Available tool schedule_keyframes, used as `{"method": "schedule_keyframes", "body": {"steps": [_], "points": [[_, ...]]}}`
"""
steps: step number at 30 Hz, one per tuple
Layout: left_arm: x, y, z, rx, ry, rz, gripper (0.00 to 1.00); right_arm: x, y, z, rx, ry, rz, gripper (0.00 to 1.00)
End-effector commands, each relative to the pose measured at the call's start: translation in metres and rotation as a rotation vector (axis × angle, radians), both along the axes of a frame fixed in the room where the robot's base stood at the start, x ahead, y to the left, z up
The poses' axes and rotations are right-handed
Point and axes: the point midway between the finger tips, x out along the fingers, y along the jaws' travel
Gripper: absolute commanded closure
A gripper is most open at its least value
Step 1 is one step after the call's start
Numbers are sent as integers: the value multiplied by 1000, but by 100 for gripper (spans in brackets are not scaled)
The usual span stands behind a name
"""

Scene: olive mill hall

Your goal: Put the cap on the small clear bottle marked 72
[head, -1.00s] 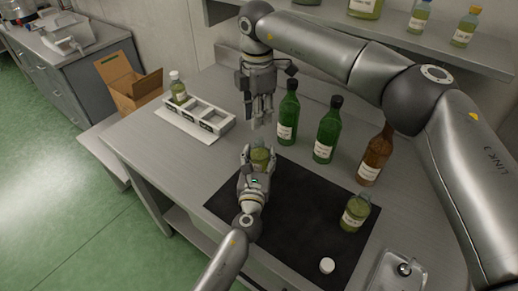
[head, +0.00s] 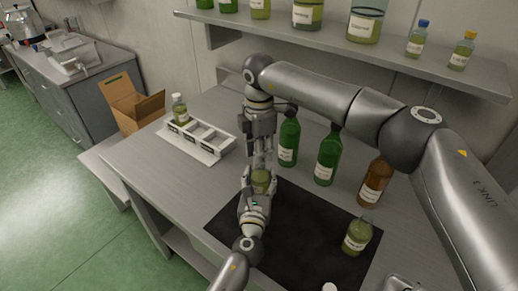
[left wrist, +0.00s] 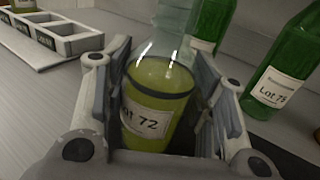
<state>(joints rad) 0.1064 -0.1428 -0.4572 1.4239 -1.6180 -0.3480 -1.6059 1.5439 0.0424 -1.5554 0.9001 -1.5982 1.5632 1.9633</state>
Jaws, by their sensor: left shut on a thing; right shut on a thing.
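The small clear bottle (left wrist: 150,95) holds yellow-green oil and its label reads Lot 72. It stands roughly upright in my left gripper (head: 259,188), which is shut around its body; the bottle also shows in the head view (head: 261,178). My right gripper (head: 262,158) points down from above, its fingertips just over the bottle's neck. It is shut on a small pale thing, probably the cap, mostly hidden by the fingers. Whether that thing touches the bottle's mouth cannot be told.
Two green bottles (head: 327,160) and a brown bottle (head: 374,185) stand behind the black mat (head: 300,232). Another small oil bottle (head: 356,238) stands on the mat, with a white cap (head: 329,287) near the front edge. A white rack (head: 208,155) is left; a shelf (head: 400,55) hangs above.

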Motion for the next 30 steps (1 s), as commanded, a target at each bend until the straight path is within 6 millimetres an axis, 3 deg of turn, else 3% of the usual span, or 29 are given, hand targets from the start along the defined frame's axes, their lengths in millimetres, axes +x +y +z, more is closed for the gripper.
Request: {"method": "schedule_keyframes", "body": {"steps": [6,30], "points": [[0,0,0,0,1,0,92,0,0,-12,-1,2,0,81],[0,0,0,0,1,0,92,0,0,-17,1,0,0,81]]}}
